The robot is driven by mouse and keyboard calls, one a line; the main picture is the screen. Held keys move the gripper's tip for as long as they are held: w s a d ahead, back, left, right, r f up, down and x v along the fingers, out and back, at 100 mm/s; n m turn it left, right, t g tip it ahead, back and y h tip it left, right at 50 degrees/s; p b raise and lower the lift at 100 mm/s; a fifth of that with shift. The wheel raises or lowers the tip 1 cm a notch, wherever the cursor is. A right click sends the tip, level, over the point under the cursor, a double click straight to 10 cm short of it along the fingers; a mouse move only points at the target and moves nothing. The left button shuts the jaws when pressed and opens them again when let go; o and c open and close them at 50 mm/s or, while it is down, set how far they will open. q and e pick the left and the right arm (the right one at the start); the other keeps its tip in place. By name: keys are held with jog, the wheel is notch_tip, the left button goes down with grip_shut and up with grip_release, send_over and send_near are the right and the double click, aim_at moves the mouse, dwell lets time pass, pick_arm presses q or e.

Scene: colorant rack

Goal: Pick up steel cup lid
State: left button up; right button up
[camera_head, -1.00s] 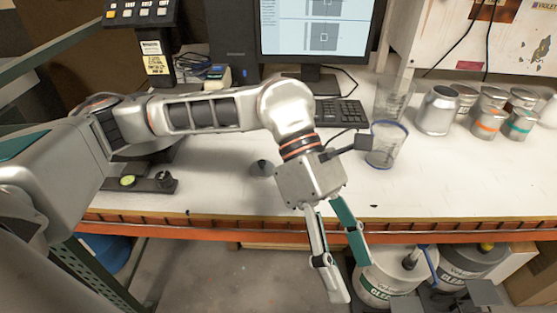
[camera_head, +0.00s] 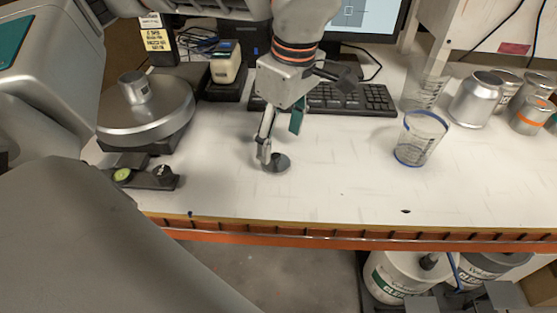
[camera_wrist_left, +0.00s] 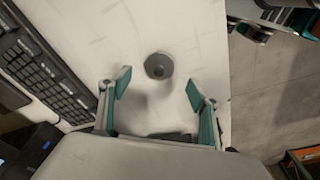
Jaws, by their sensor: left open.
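The steel cup lid (camera_head: 279,164) looks like a small, dark grey round piece lying on the white worktop. It also shows in the left wrist view (camera_wrist_left: 159,66) as a grey disc with a darker round centre. My left gripper (camera_head: 280,142) points down close to the lid, with one finger near its left edge. In the left wrist view my left gripper (camera_wrist_left: 159,90) is open and empty, and the lid lies just beyond the gap between the fingertips. My right gripper does not show.
A keyboard (camera_head: 345,99) lies behind the gripper. A clear blue-rimmed cup (camera_head: 420,139) and several metal cans (camera_head: 477,100) stand to the right. The worktop's front edge (camera_head: 350,228) is near.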

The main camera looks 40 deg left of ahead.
aim_at(277, 155)
pick_arm(q)
jog(key=f, duration=0.3)
jog(key=a+f, duration=0.1)
jog(key=f, duration=0.1)
jog(key=shift+f+b, duration=0.3)
jog(key=shift+b, duration=0.05)
jog(key=c, duration=1.2)
